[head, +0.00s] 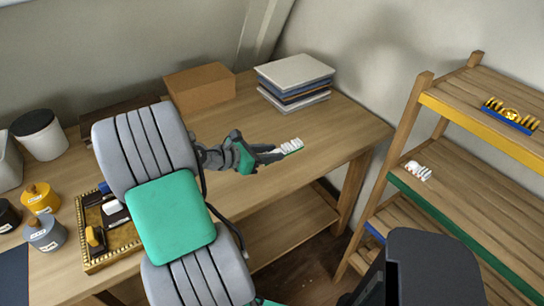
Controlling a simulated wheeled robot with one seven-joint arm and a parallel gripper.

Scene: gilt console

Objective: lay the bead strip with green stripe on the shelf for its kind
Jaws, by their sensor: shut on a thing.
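My gripper (270,154) is shut on a small strip of white beads (291,146) with a green edge, held out above the right part of the wooden table. The shelf rack (411,112) stands at the right. Its upper shelf has a yellow front edge (460,116), the one below a green front edge (425,207), and a lower one a blue edge (376,231). A white beaded piece (418,170) lies at the left end of the green-edged shelf. A blue-based piece with gold-coloured parts (509,117) sits on the yellow-edged shelf.
A gilt-rimmed tray (84,236) with several small items lies at the left, partly behind my arm. Lidded jars (45,233) stand beside it. A brown box (200,88) and a stack of books (295,76) are at the back. A floor gap separates table and rack.

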